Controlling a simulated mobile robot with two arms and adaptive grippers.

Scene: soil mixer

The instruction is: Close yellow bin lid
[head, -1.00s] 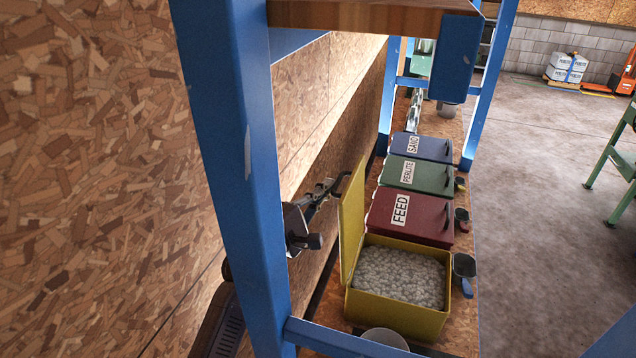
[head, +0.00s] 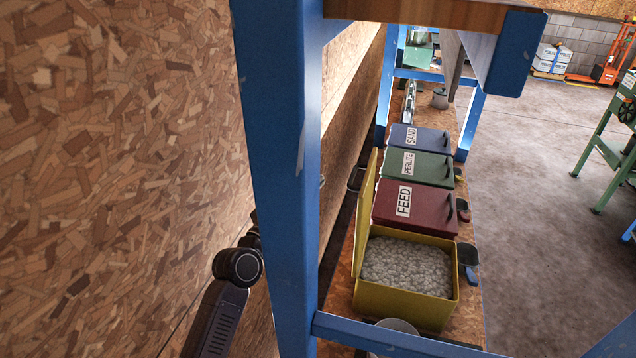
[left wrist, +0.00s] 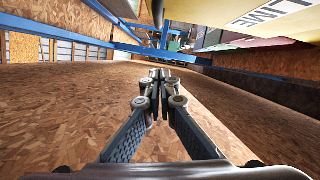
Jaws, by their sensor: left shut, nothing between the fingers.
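The yellow bin (head: 400,303) is open and full of pale grains. Its yellow lid (head: 366,215) stands roughly upright on the bin's left side, seen nearly edge-on, with a dark looped handle (head: 355,178) on its left. In the left wrist view the lid (left wrist: 215,12) fills the upper right, with a LIME label. My left gripper (left wrist: 158,75) is shut and empty, below and left of the lid, apart from it. In the head view it is mostly hidden behind the blue post; only a small tip seems to show. My right gripper is not in view.
A blue post (head: 277,180) and a front rail (head: 400,335) frame the bins. Closed FEED (head: 430,220), PERLITE (head: 430,168) and SAND (head: 432,143) bins stand behind the yellow one. A scoop (head: 467,255) hangs at its right. A chipboard wall (head: 110,180) rises left.

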